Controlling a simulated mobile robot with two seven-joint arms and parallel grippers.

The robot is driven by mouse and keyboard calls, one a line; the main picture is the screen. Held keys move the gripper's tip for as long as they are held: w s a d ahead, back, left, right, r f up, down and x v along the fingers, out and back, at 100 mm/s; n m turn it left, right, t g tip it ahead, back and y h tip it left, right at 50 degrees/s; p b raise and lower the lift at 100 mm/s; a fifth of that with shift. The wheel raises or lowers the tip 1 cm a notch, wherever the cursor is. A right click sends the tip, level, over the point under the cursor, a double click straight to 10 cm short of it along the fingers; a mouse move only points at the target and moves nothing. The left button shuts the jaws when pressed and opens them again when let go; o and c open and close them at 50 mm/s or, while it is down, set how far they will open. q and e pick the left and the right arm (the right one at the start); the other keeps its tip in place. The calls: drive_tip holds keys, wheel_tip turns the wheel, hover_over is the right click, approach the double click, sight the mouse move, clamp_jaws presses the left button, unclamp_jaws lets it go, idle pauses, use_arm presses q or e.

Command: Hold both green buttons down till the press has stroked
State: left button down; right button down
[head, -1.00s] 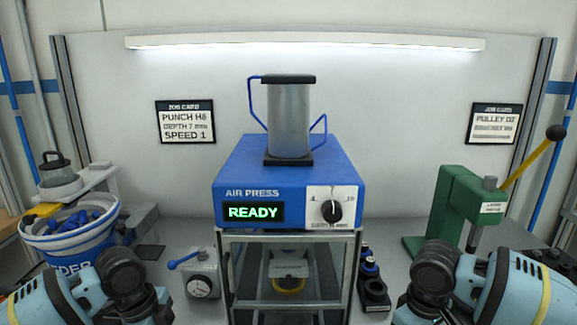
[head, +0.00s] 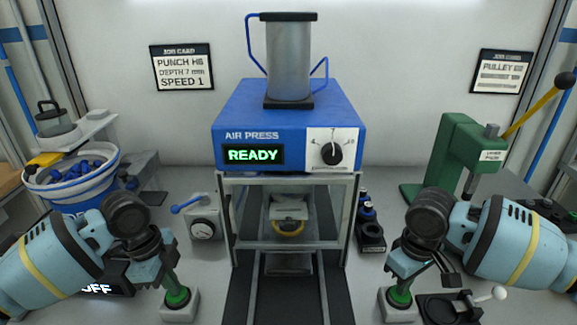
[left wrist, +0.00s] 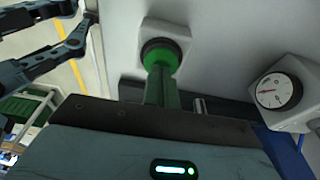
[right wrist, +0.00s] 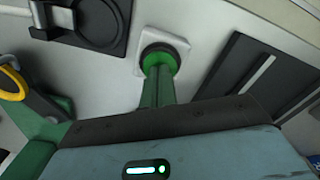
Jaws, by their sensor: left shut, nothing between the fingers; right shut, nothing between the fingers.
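The blue air press (head: 288,120) stands in the middle, and its display (head: 253,154) reads READY. The left green button (head: 179,299) sits on a white box at the lower left; it also shows in the left wrist view (left wrist: 159,54). The right green button (head: 399,299) sits on a similar box at the lower right and shows in the right wrist view (right wrist: 159,60). My left gripper (head: 173,286) is shut and empty, fingertips pointing down at the left button. My right gripper (head: 401,284) is shut and empty, fingertips at the right button. Whether either button is pressed down I cannot tell.
A glass-sided frame (head: 290,215) under the press holds a part with a yellow ring (head: 288,228). A gauge box (head: 203,228) stands left of it.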

use_arm(q)
drive_tip(key=shift+f, duration=0.25)
use_arm(e)
drive_tip(key=shift+f, duration=0.25)
use_arm(q)
drive_tip(key=shift+f, duration=0.2)
use_arm(e)
drive_tip(key=shift+f, duration=0.2)
idle(3.1)
